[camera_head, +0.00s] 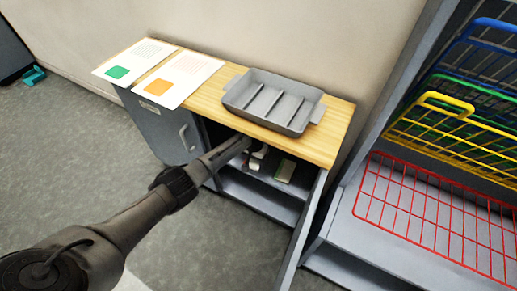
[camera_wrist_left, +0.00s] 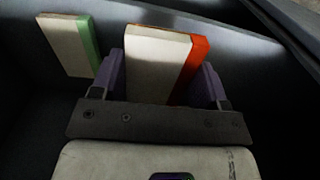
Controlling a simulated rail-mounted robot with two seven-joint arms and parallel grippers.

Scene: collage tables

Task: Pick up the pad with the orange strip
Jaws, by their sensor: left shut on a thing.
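The pad with the orange strip (camera_wrist_left: 160,62) stands between the fingers of my left gripper (camera_wrist_left: 163,78) in the left wrist view. It is cream, with a red-orange strip along its right side. The fingers are shut on it from both sides. In the head view, my left gripper (camera_head: 250,150) reaches into the open shelf under the wooden top, and the held pad is mostly hidden there. A cream pad with a green strip (camera_wrist_left: 68,44) is to the left in the wrist view, apart from the gripper. My right gripper is not in view.
A grey divided tray (camera_head: 311,117) sits on the wooden tabletop (camera_head: 335,133) above the shelf. Two cards, one with a green patch (camera_head: 137,57) and one with an orange patch (camera_head: 198,71), lie at the left. Coloured wire baskets, including a red one (camera_head: 440,222), stand at the right.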

